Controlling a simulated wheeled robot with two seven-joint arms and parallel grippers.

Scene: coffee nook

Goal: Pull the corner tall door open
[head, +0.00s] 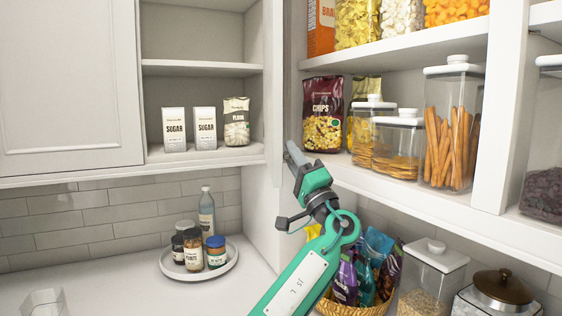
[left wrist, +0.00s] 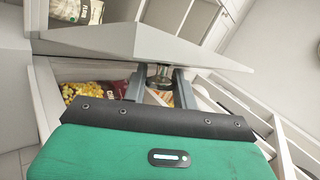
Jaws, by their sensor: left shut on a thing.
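My left gripper (head: 293,155) reaches up from the bottom middle of the head view to a pale vertical panel (head: 273,90), seen nearly edge-on between the two sets of shelves. In the left wrist view, a pale door panel (left wrist: 150,42) crosses the top, with a small round metal knob (left wrist: 160,76) on it. The fingers of my left gripper (left wrist: 157,82) are shut on this knob, one on each side. In the head view the knob is hidden. The panel stands out from the shelves, with stocked shelves visible on both sides. My right gripper is not in view.
Right shelves hold a chips bag (head: 323,112) and clear jars (head: 450,125); a basket (head: 345,308) stands below. Left shelves hold sugar boxes (head: 204,128) and a flour bag (head: 236,122). A round tray (head: 228,267) with jars sits on the counter. A closed cabinet door (head: 65,80) is far left.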

